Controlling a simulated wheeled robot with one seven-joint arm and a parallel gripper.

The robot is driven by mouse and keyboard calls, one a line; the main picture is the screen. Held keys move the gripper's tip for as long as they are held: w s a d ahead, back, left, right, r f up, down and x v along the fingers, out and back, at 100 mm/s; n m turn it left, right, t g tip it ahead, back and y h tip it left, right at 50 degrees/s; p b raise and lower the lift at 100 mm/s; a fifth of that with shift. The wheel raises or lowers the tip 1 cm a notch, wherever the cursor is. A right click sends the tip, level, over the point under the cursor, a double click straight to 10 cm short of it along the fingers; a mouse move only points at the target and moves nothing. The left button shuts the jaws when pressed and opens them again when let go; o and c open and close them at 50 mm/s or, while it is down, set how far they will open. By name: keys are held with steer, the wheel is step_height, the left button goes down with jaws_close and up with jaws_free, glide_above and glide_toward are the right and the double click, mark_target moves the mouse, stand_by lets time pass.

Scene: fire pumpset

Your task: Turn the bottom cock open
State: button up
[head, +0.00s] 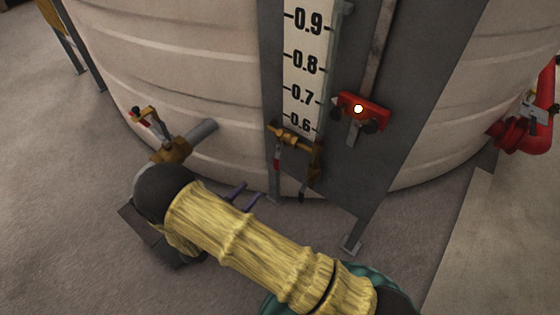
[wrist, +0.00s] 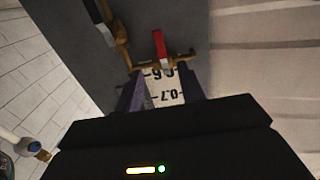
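The bottom cock (head: 290,137) is a brass fitting at the foot of the level gauge (head: 308,65), just below the 0.6 mark. A red lever (head: 277,160) hangs from its left part and a brass-and-dark piece hangs at its right. In the wrist view the cock (wrist: 170,63) lies across the picture, its red lever (wrist: 159,43) pointing up, beyond the fingertips. My gripper (head: 248,191) has two purple fingers spread apart, with nothing between them, left of and lower than the cock in the head view. The wrist view also shows my gripper (wrist: 162,78) open.
A brass valve (head: 172,150) on a grey pipe sticks out of the tank at left, near my arm. A red box (head: 361,112) is on the grey panel (head: 410,70) right of the gauge. Red piping (head: 530,130) stands at far right.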

mark_target(275, 166)
steer(key=b+x, duration=0.4)
steer(key=x, duration=1)
steer(key=shift+w+d+f, duration=0.1)
steer(key=shift+d, duration=0.1)
steer(key=shift+w+d, duration=0.3)
steer(key=shift+w, duration=0.15)
jaws_close()
